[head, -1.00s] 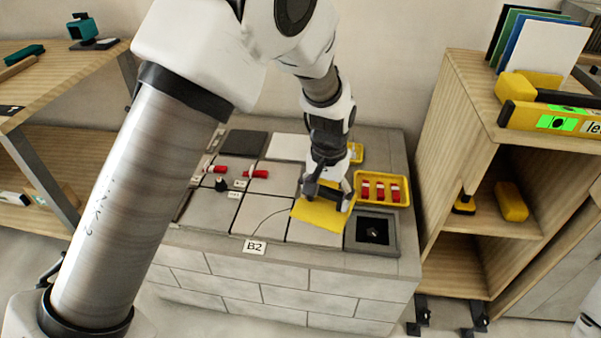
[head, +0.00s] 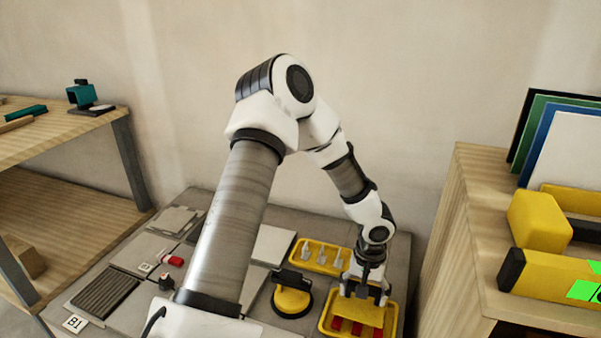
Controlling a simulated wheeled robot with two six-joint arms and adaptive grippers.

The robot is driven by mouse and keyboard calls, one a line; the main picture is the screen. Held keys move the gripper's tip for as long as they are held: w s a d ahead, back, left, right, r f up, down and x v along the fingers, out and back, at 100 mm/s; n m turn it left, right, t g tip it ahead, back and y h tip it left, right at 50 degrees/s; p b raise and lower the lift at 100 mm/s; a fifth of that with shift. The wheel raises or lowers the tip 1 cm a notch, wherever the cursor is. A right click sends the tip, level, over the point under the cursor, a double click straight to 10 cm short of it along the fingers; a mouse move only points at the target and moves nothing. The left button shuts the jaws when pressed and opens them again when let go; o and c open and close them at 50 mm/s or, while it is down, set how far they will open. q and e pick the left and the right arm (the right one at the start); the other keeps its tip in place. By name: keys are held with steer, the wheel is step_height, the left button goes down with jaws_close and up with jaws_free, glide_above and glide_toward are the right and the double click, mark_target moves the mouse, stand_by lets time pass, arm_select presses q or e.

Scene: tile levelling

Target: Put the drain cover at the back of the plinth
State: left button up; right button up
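A dark slotted grey plate (head: 106,292), which looks like the drain cover, lies at the left front of the grey plinth (head: 398,262), by the B1 label. My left arm crosses the middle of the head view. Its gripper (head: 363,292) points down over the yellow tray with red pieces, at the right of the plinth. A flat yellow cloth-like piece (head: 358,313) is at its fingertips and looks pinched there. It hides part of the tray. The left arm hides the plinth's middle and part of its back. My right gripper is out of view.
A yellow tray with grey pieces (head: 322,257) stands behind a black-handled yellow disc (head: 292,298). A red piece (head: 174,260) lies on the tiles at left. A wooden shelf (head: 468,215) rises close on the right; a workbench (head: 60,130) stands left.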

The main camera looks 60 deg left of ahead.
arm_select(q)
steer(key=shift+w+a+f, duration=0.15)
steer(key=shift+w+f, duration=0.1)
steer(key=shift+r, duration=0.1)
steer(key=shift+w+a, duration=0.15)
steer(key=shift+a, duration=0.1)
steer(key=w+a+b, duration=0.1)
steer(key=w+a, duration=0.1)
steer(key=w, duration=0.2)
steer(key=w+a+f+b, duration=0.1)
steer(key=w+a+b, duration=0.1)
steer(key=w+a, duration=0.1)
steer(key=w+a+b, duration=0.2)
steer(key=w+a, duration=0.1)
steer(key=w, duration=0.3)
steer(key=shift+f, duration=0.4)
step_height(320, 180, down, 3)
steer(key=shift+f+b, duration=0.15)
steer(key=shift+b, duration=1.05)
steer(key=shift+c, duration=0.8)
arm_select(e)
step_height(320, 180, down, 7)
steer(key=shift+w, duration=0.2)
arm_select(q)
steer(key=o, duration=1.5)
